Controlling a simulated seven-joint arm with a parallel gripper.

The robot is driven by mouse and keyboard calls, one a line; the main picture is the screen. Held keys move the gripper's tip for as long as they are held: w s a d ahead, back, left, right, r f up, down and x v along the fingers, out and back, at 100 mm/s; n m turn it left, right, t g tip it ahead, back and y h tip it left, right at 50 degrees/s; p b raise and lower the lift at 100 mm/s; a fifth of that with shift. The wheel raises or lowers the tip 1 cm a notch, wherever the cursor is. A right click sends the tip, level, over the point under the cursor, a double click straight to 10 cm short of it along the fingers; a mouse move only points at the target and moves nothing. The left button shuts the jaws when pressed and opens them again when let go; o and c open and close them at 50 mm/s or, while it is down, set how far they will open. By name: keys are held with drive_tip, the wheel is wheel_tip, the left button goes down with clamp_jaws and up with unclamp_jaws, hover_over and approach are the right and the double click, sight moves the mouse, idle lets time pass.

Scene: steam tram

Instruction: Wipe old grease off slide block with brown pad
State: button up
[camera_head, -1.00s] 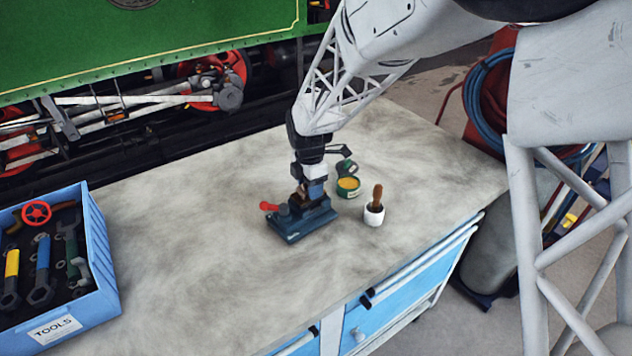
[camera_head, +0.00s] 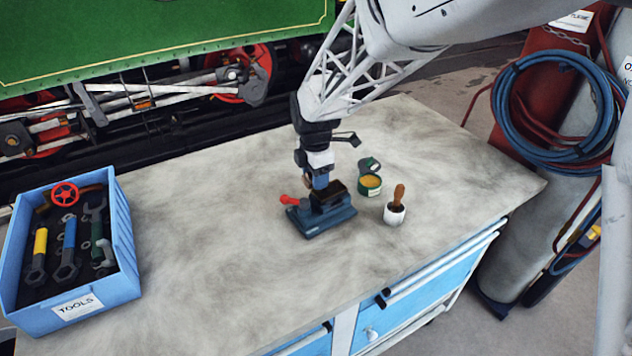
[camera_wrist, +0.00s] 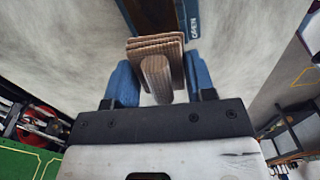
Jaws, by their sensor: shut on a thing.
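My gripper (camera_wrist: 159,84) has blue fingers and is shut on the brown pad (camera_wrist: 158,68), a layered, ribbed pad with a rounded grip between the fingers. The dark brown slide block (camera_wrist: 150,14) lies just beyond the pad in the wrist view. In the head view the slide block (camera_head: 335,190) sits in a blue vice (camera_head: 325,222) with a red handle. I cannot tell whether pad and block touch.
An open tin of yellow grease (camera_head: 370,182) and a white pot (camera_head: 394,214) with a wooden-handled brush (camera_head: 399,195) stand right of the vice. A blue tool crate (camera_head: 80,318) is at the left. The bench between crate and vice is clear.

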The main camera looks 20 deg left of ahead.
drive_tip(key=shift+r, duration=1.75)
drive_tip(key=shift+f, duration=0.1)
